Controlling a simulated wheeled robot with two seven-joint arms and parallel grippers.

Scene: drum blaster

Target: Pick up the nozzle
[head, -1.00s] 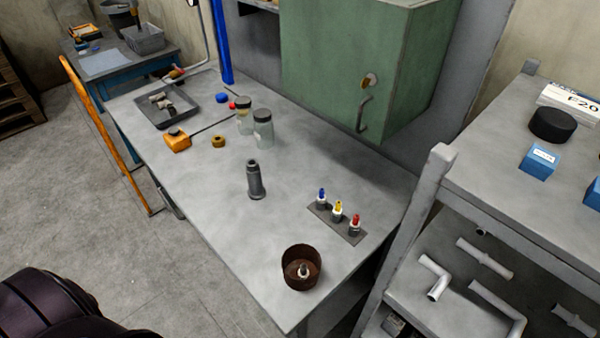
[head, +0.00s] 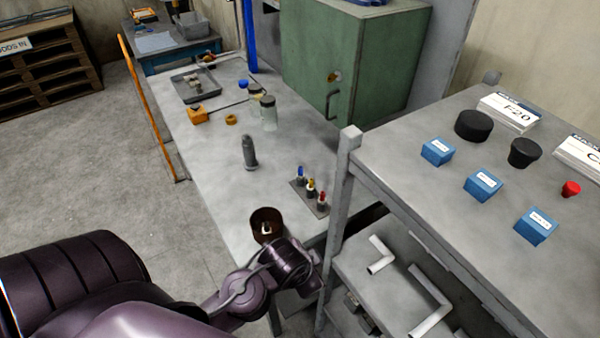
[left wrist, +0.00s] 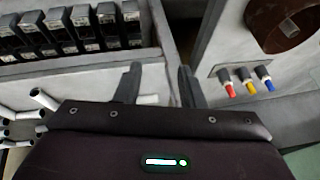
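A dark grey ribbed cylinder (head: 249,152), possibly the nozzle, stands upright on the bench. Three small fittings with blue (head: 300,174), yellow (head: 311,186) and red (head: 322,199) tips stand in a dark holder; I cannot tell which part is the nozzle. In the left wrist view the red (left wrist: 229,88), yellow (left wrist: 249,85) and blue (left wrist: 269,82) tips lie right of my left gripper (left wrist: 158,72). Its fingers are apart and empty. In the head view my left arm reaches the bench's near end; its fingers cannot be made out. My right gripper is not in view.
A brown cup (head: 266,222) with a small part inside stands near the bench's near end, close to my left arm. A grey shelf unit (head: 385,150) with blue boxes and pipes borders the right. A green cabinet (head: 350,60) stands behind.

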